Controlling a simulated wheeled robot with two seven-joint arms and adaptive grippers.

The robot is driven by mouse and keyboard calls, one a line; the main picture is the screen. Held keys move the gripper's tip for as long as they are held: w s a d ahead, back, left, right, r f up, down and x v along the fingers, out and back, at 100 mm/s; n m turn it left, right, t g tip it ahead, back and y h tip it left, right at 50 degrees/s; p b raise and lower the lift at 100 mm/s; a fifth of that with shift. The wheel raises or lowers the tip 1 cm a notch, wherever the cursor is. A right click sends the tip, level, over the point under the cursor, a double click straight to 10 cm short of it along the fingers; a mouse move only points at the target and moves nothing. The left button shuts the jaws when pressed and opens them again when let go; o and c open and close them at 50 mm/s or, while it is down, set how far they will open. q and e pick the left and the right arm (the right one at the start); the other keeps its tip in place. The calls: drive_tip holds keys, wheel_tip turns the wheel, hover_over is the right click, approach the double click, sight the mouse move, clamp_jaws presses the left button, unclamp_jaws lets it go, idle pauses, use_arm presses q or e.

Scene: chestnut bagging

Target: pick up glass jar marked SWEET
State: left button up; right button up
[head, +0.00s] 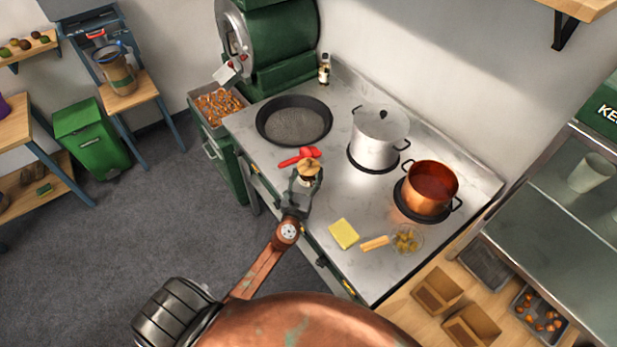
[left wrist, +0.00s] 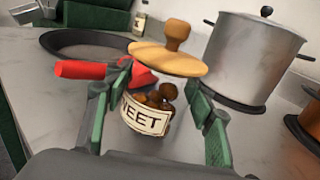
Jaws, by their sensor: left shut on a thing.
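The glass jar marked SWEET (head: 306,178) has a round wooden lid with a knob and a cream label; the letters "EET" show in the left wrist view (left wrist: 146,116). Brown chestnuts show inside it. My left gripper (head: 301,189) is shut on the jar, with one green-padded finger on each side of it, in the left wrist view (left wrist: 158,118). The jar is upright to slightly tilted, at the front edge of the metal counter; I cannot tell whether its base touches the top. My right gripper is not in view.
A red-handled tool (head: 297,158) lies just behind the jar. A dark pan (head: 295,122), a steel pot (head: 375,138) and a copper pot (head: 431,190) stand on the counter (head: 335,190). A yellow sponge (head: 343,234) and a strainer (head: 406,239) lie to the right.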

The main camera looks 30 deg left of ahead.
use_arm(q)
drive_tip(key=shift+c, duration=1.2)
drive_tip(key=shift+r, duration=0.15)
